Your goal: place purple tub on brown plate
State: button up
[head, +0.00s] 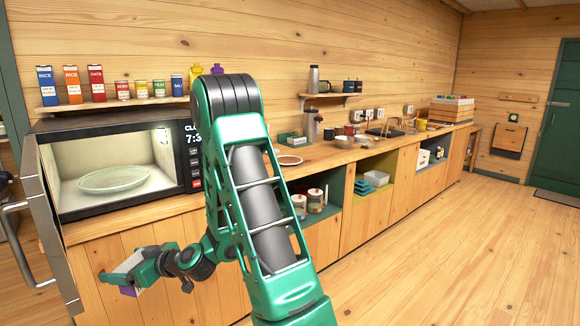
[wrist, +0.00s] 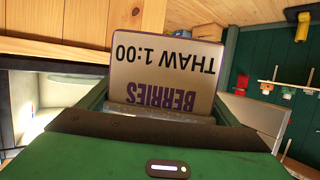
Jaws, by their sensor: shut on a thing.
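My gripper (head: 124,277) is shut on the purple tub (head: 129,291), low in front of the counter and below the open microwave. In the head view only the tub's pale face and a bit of purple show around the fingers. In the wrist view the tub (wrist: 165,70) fills the middle between the fingers, with a purple edge and a pale label reading "BERRIES THAW 1:00", upside down. A small round plate (head: 289,160) with a brownish rim lies on the counter right of the microwave, partly behind my arm; it may be the brown plate.
The microwave (head: 115,124) stands open with a glass turntable (head: 113,180) inside and nothing on it. Its door (head: 56,230) swings out at the left, near my gripper. The floor at right is clear.

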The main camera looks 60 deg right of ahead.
aim_at(288, 161)
jog(key=u, duration=0.35)
jog(key=k, duration=0.1)
jog(key=z, duration=1)
jog(key=i, duration=0.85)
jog(key=z, duration=0.5)
